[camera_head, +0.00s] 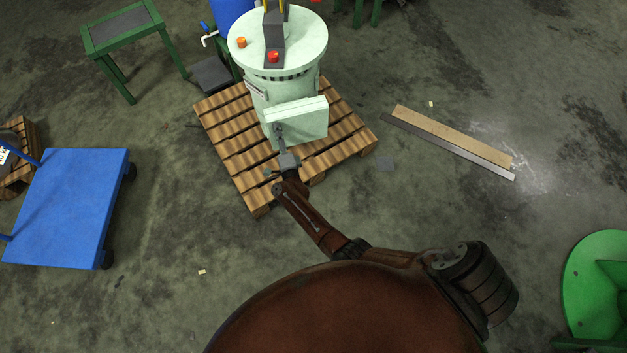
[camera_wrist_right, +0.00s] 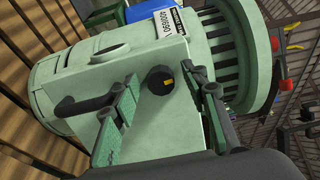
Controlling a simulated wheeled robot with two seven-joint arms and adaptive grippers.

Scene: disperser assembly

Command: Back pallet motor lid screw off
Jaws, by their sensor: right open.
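The pale green motor (camera_head: 285,85) stands upright on the wooden back pallet (camera_head: 237,160). A box-shaped lid (camera_head: 297,120) sits on its near side. In the right wrist view the lid (camera_wrist_right: 150,125) carries a dark curved handle (camera_wrist_right: 90,103) and a round black screw knob (camera_wrist_right: 160,80) with a yellow mark. My right gripper (camera_head: 280,137) is in front of the lid's left part. In the wrist view its fingers (camera_wrist_right: 170,92) are open, with the knob showing between them; I see no contact with it. My left gripper is in neither view.
A blue cart (camera_head: 70,207) stands at the left and a green table (camera_head: 122,28) at the upper left. A blue barrel (camera_head: 228,14) is behind the motor. Planks (camera_head: 450,140) lie on the floor at right. A green round part (camera_head: 595,300) is at lower right.

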